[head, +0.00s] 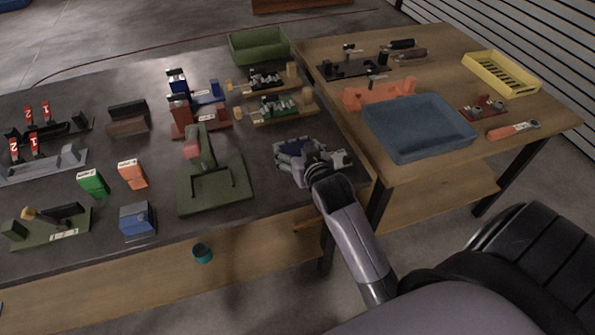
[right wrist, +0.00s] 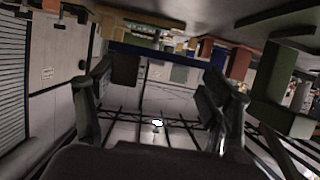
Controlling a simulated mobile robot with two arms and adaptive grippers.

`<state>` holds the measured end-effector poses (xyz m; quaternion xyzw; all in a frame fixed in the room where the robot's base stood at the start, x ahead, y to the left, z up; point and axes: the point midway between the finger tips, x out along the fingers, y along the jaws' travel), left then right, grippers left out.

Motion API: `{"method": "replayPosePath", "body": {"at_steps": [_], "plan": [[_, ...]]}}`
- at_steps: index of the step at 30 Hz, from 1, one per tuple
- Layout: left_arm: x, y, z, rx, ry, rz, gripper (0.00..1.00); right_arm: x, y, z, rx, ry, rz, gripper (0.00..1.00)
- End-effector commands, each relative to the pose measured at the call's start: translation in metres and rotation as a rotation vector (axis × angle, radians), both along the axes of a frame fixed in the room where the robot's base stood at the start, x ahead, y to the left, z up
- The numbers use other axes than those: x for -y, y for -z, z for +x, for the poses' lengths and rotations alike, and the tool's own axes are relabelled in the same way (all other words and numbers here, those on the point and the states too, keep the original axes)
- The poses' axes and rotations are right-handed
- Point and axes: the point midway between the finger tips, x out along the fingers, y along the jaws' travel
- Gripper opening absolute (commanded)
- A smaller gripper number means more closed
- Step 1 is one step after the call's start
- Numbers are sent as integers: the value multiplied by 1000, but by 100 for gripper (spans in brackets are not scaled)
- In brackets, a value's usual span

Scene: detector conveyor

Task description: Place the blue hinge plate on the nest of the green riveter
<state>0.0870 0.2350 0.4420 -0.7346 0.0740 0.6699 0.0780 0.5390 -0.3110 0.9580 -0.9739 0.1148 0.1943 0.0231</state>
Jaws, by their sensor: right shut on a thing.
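The green riveter (head: 212,190) stands near the front of the dark bench, with a flat green base and an upright arm with a red part. A green upright form at the right of the right wrist view (right wrist: 285,92) looks like part of it. My right gripper (head: 312,160) is over the bench's right end, to the right of the riveter and apart from it. In the right wrist view it is shut on the blue hinge plate (right wrist: 160,54), a dark blue bar across its fingertips. In the head view the plate is hard to make out. My left gripper is not in view.
Left of the riveter are a blue block (head: 137,220), a green box (head: 93,184) and an orange box (head: 132,174). Behind are red-blue fixtures (head: 185,115) and a green bin (head: 258,45). A wooden table with a blue tray (head: 415,150) stands right.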

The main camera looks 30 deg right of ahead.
Motion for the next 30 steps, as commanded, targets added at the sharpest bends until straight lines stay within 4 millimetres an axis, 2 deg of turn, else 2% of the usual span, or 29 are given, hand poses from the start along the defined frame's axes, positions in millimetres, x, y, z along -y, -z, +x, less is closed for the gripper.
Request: {"method": "replayPosePath", "body": {"at_steps": [1,3,10,15,18,30], "plan": [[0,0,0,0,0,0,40,0,13,-1,-3,1,0,40],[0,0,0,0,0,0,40,0,25,0,-1,1,0,40],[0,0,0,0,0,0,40,0,46,0,1,1,-1,40],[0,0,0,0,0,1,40,0,74,0,-1,1,1,40],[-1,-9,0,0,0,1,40,0,79,0,0,1,2,40],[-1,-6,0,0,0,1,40,0,87,0,3,0,0,40]]}}
